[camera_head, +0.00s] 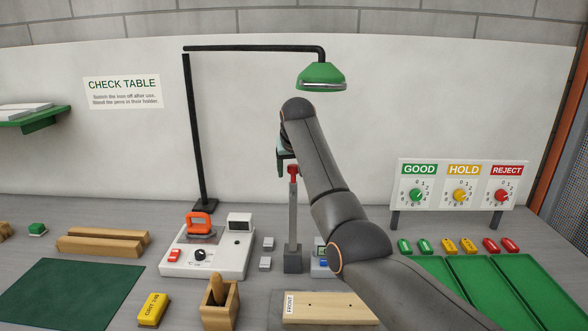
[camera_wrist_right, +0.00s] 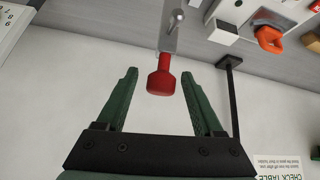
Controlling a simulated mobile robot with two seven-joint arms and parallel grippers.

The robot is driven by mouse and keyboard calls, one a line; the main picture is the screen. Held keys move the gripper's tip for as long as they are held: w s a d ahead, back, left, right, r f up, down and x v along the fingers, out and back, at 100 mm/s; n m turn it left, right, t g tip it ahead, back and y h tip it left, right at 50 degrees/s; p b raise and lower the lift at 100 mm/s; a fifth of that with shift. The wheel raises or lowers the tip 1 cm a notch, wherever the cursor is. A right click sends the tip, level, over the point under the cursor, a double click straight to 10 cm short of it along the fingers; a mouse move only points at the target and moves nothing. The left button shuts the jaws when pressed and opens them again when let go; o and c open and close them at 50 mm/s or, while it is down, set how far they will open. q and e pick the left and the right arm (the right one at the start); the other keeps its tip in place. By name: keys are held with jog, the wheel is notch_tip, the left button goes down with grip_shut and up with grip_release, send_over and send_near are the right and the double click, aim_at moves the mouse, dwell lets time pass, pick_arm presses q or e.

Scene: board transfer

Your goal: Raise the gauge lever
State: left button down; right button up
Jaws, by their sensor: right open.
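The gauge has a grey upright bar (camera_head: 293,215) rising from a dark grey block (camera_head: 292,260) on the table. A red knob (camera_head: 293,170) sits near the top of the bar, just under my right gripper (camera_head: 283,158). In the right wrist view the red knob (camera_wrist_right: 160,82) lies between the two green fingers of my right gripper (camera_wrist_right: 159,74), with a gap on each side. The fingers are apart and hold nothing. A silver pin (camera_wrist_right: 177,17) shows beside the bar. My right arm hides part of the area behind it. My left gripper is not in view.
A green lamp (camera_head: 321,77) hangs above my arm from a black stand (camera_head: 195,130). A white device (camera_head: 210,250) with an orange handle stands left of the gauge. A wooden board (camera_head: 330,308) lies in front. The dial panel (camera_head: 457,183) and green trays (camera_head: 500,285) are right.

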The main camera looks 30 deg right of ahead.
jog(key=shift+s+a+r, duration=0.1)
jog(key=shift+s+r, duration=0.05)
jog(key=shift+r, duration=0.05)
jog(key=b+v, duration=0.3)
jog(key=v, duration=0.9)
